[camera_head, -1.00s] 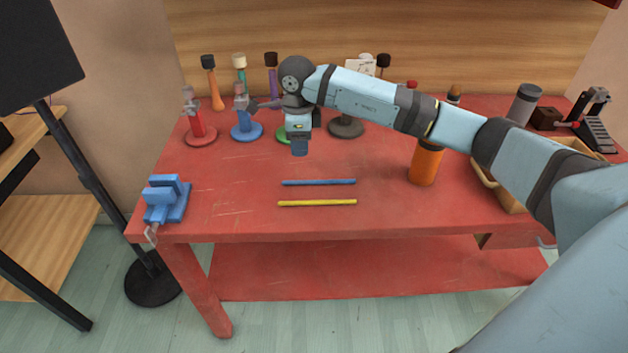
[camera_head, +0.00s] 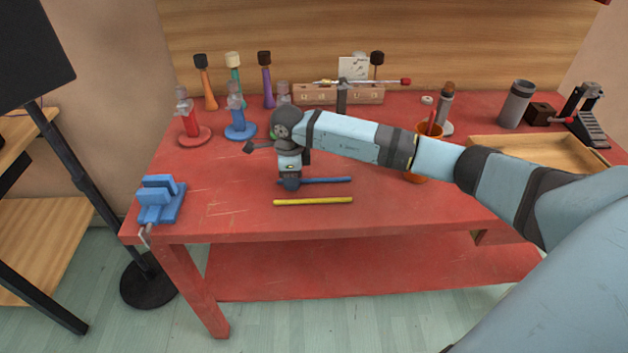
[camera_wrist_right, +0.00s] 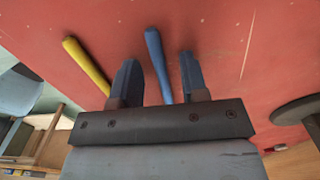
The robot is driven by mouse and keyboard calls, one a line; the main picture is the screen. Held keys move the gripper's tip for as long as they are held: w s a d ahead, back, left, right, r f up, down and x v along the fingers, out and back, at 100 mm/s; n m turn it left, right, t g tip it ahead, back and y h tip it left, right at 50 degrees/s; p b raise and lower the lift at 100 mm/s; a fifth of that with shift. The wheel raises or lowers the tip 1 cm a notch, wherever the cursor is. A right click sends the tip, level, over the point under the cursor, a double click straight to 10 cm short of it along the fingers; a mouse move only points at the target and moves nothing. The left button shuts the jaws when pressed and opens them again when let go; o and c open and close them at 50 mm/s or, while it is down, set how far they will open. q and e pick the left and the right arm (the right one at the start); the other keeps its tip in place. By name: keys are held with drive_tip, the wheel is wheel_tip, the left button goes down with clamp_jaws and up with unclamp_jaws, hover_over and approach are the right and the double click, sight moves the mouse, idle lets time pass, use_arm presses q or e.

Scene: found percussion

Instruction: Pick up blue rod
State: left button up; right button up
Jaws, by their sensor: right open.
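The blue rod (camera_head: 328,180) lies on the red table, roughly parallel to the yellow rod (camera_head: 313,202) in front of it. My right gripper (camera_head: 289,184) is over the blue rod's left end and hides that end in the head view. In the right wrist view my right gripper (camera_wrist_right: 157,76) is open, and the blue rod (camera_wrist_right: 157,62) runs between its two fingers, apart from both. The yellow rod (camera_wrist_right: 86,66) lies outside the fingers, on the left of that view. My left gripper is not in view.
A blue vise (camera_head: 160,200) is at the table's left edge. Red (camera_head: 187,120) and blue (camera_head: 237,122) stands and several mallets are behind. An orange cup (camera_head: 421,150) and a wooden tray (camera_head: 535,152) are at right.

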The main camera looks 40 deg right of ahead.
clamp_jaws()
drive_tip(key=shift+r, duration=0.15)
idle(0.5)
